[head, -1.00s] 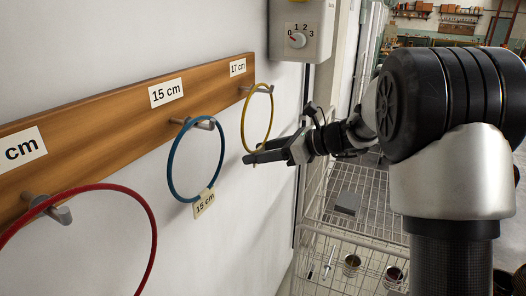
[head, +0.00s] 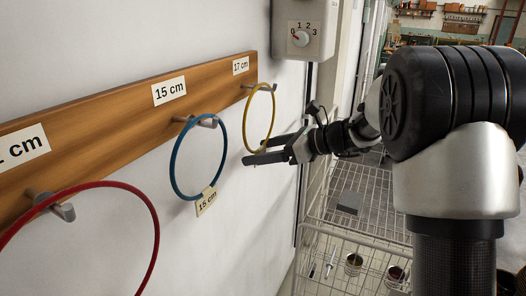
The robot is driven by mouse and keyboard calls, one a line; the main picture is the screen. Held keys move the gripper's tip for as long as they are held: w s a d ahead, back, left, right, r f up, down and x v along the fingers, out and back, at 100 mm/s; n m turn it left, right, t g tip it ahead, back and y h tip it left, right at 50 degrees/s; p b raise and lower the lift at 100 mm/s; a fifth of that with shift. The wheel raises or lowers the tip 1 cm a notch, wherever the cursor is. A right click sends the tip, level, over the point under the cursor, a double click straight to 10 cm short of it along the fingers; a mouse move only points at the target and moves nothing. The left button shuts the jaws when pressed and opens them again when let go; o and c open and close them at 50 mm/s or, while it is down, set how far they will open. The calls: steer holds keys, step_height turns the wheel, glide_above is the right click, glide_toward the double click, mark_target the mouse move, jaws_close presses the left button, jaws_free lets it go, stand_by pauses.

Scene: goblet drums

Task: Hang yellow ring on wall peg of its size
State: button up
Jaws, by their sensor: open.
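The yellow ring (head: 273,112) hangs on the peg (head: 250,87) under the label "17 cm" (head: 240,65), at the far end of the wooden board (head: 112,105). My gripper (head: 268,148) is at the lower part of the yellow ring. Its fingers are spread, one above the other in the picture, with the ring's lower edge near their tips. I cannot tell whether a finger touches the ring.
A blue ring (head: 173,168) with a "15 cm" tag (head: 206,202) hangs on the middle peg. A red ring (head: 146,199) hangs on the nearest peg (head: 64,211). A grey dial box (head: 304,29) is above right. A wire rack (head: 345,232) stands right of the wall.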

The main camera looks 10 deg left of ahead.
steer(key=shift+d, duration=0.1)
steer(key=v, duration=1.7)
steer(key=s+a+f+n+g+h+p, duration=0.15)
steer(key=s+n+h, duration=0.45)
steer(key=s+n, duration=0.8)
steer(key=s+d+f+n+t+h, duration=0.1)
steer(key=s+d+n+h, duration=0.2)
steer(key=s, duration=0.3)
steer(key=s+d+f+n+t+h+p, duration=0.1)
steer(key=s+d+n+h, duration=0.2)
steer(key=s, duration=0.4)
steer(key=shift+s+d+f+n+h, duration=0.3)
steer(key=shift+d+n, duration=0.45)
steer(key=shift+n, duration=0.25)
steer(key=shift+d+t, duration=0.15)
steer(key=shift+t, duration=0.1)
